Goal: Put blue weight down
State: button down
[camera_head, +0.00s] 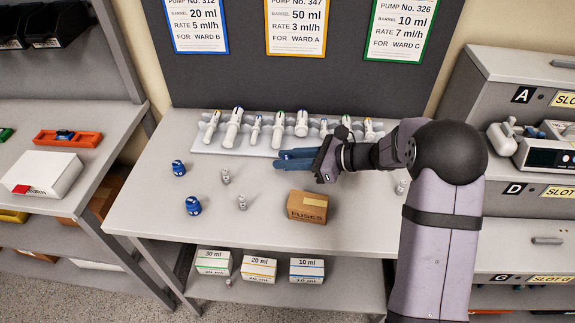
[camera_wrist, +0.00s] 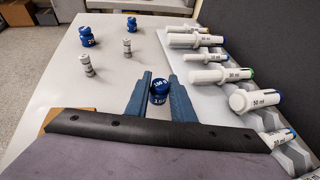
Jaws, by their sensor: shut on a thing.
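My gripper (camera_head: 284,158) is over the middle of the table, just in front of the syringe rack. In the wrist view its two blue fingers (camera_wrist: 160,92) are shut on a blue weight (camera_wrist: 160,86) with white lettering. The fingers mostly hide this weight in the head view. I cannot tell whether its underside touches the table. Two other blue weights stand upright at the left of the table, one farther back (camera_head: 178,168) and one nearer the front (camera_head: 193,205).
Small grey weights (camera_head: 226,176) (camera_head: 242,202) stand left of my gripper. A brown fuses box (camera_head: 307,206) sits just in front of it. The white rack (camera_head: 262,149) with several syringes lies behind. The table's front left is clear.

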jog(key=shift+f, duration=1.3)
jog(key=shift+f, duration=0.1)
jog(key=c, duration=1.5)
grip_release()
jog(key=shift+c, duration=0.2)
jog(key=shift+d, duration=0.15)
jog(key=b+v, duration=0.1)
jog(key=v, duration=1)
jog(key=shift+d+r, duration=0.25)
jog(key=shift+d, duration=0.05)
jog(key=shift+s, duration=0.1)
